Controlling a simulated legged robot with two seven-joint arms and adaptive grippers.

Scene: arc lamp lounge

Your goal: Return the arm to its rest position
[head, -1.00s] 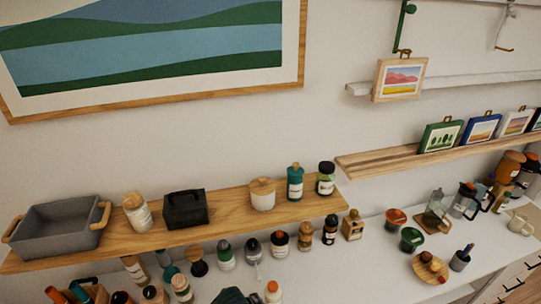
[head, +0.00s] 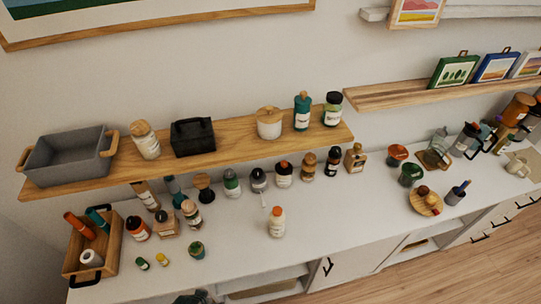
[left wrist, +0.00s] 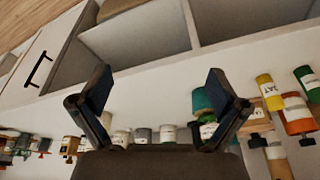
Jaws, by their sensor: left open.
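My left gripper (left wrist: 158,88) shows in the left wrist view with its two dark fingers spread wide. Nothing is between them. Beyond the fingers are the white cabinet front with its open compartments and a row of bottles, seen at a slant. My right gripper is in neither view.
A wooden shelf (head: 230,140) holds a grey bin (head: 68,158), a black box (head: 192,137) and jars. Bottles line the white counter (head: 310,215) below. A wooden crate (head: 75,262) stands at its left end. The counter's front middle is clear, apart from one orange-capped bottle (head: 277,222).

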